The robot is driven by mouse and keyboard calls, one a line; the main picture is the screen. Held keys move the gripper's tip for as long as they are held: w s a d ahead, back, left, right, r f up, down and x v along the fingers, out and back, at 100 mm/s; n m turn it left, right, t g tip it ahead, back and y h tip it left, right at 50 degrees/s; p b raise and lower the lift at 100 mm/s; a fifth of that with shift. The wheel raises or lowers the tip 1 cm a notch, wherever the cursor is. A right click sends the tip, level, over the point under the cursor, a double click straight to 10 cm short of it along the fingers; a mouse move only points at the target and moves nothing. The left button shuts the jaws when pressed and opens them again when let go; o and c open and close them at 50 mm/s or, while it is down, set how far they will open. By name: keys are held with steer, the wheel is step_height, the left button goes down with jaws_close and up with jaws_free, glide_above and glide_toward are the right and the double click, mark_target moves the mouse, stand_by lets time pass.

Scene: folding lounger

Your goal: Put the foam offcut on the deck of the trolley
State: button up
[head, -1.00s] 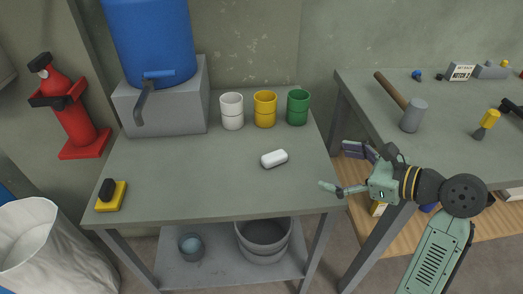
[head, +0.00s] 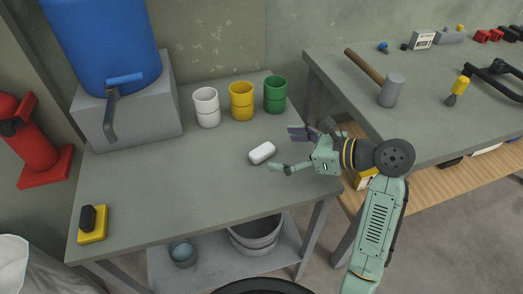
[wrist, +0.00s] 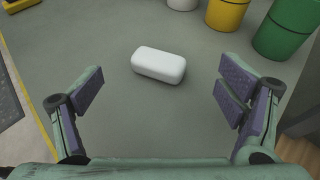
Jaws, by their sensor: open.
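A small white block with rounded edges (head: 262,153), which looks like the foam offcut, lies on the grey table (head: 185,195). In the wrist view the white block (wrist: 159,65) lies ahead of my gripper (wrist: 160,95), roughly midway between its two spread fingers and beyond their tips. In the head view my gripper (head: 284,150) is open and empty, just right of the block, with its fingers pointing left. I see nothing that I can clearly name as a trolley or its deck.
White (head: 206,107), yellow (head: 242,101) and green (head: 275,94) cups stand behind the block. A blue barrel (head: 103,45) on a grey stand is at back left. A yellow pad with a black top (head: 92,224) is front left. A second table (head: 435,115) holds a mallet (head: 390,91).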

mark_target(265, 150)
steer(key=shift+f+p+x, duration=0.2)
steer(key=shift+p+x, duration=0.35)
steer(key=shift+x, duration=2.1)
steer(key=shift+s, duration=0.1)
steer(key=shift+c, duration=0.6)
steer(key=c, duration=0.9)
steer(key=shift+r, duration=0.1)
